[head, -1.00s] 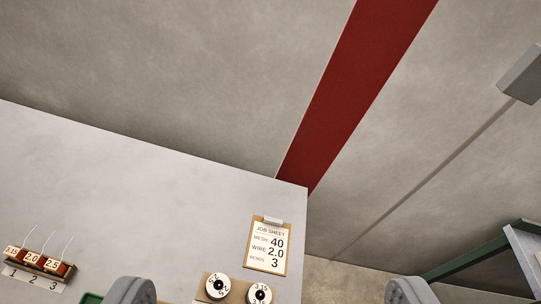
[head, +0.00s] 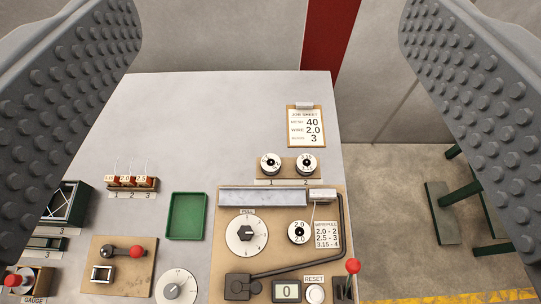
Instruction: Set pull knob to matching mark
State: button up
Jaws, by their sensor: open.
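The pull knob is a black hexagonal knob (head: 246,233) on a white round dial (head: 233,246) labelled PULL, on the tan machine panel (head: 222,270). The dial's numerals are small, and I cannot tell which mark the knob points to. A wire/pull chart (head: 327,235) right of it reads 2.0 - 2, 2.5 - 3, 3.15 - 4. The job sheet (head: 305,127) reads mesh 40, wire 2.0, bends 3. My gripper (head: 270,40) is open and empty, its studded fingers at the picture's left and right edges, apart from the knob.
A white spool (head: 298,232) labelled 2.0 sits right of the dial. A bent dark bar (head: 344,225) and a red-knobbed lever (head: 352,267) edge the panel. A green tray (head: 186,216) and another dial (head: 176,288) stand left.

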aim_at(245, 233)
jog(key=z, duration=0.4)
jog(key=k, duration=0.9)
jog(key=z, duration=0.05)
